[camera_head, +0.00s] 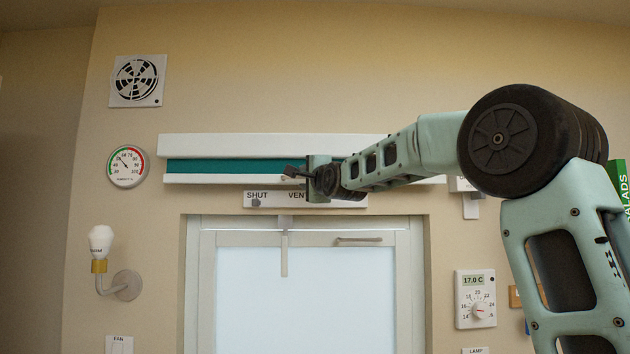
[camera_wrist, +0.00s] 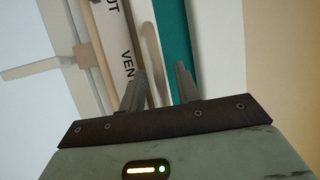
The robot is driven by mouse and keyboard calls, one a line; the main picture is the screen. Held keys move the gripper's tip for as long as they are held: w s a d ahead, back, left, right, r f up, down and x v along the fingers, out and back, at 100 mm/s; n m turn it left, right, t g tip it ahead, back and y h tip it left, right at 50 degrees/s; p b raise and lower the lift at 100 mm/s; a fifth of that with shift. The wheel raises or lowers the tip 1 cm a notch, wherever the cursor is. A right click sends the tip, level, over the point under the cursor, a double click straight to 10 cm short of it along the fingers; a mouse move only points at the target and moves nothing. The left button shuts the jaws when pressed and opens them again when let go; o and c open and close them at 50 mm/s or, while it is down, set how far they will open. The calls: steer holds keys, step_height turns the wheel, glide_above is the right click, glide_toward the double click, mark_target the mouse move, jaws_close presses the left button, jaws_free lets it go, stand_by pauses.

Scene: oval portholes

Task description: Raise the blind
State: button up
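The blind shows as a narrow teal strip (camera_head: 222,167) under a white top box (camera_head: 230,142), with a white bottom rail (camera_head: 210,180) along its lower edge. In the wrist view the teal cloth (camera_wrist: 172,32) and the pale rail (camera_wrist: 140,12) run upward past the fingers. A slim beige pull (camera_wrist: 150,45) stands on the rail, in line with the gap between the fingertips. My gripper (camera_head: 290,172) is at the rail, near the blind's middle in the head view. In the wrist view its two fingers (camera_wrist: 159,72) are apart. I cannot tell whether they touch the pull.
Below the blind are a sign strip (camera_head: 305,200) reading SHUT and VEN, with a small slider knob, and a framed window (camera_head: 305,290) with a handle. A gauge (camera_head: 127,166), a wall lamp (camera_head: 101,243) and a thermostat (camera_head: 475,299) flank it. My arm covers the blind's right part.

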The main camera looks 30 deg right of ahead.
steer(key=b+v, duration=0.7)
steer(key=v, duration=1)
steer(key=shift+s+d, duration=0.1)
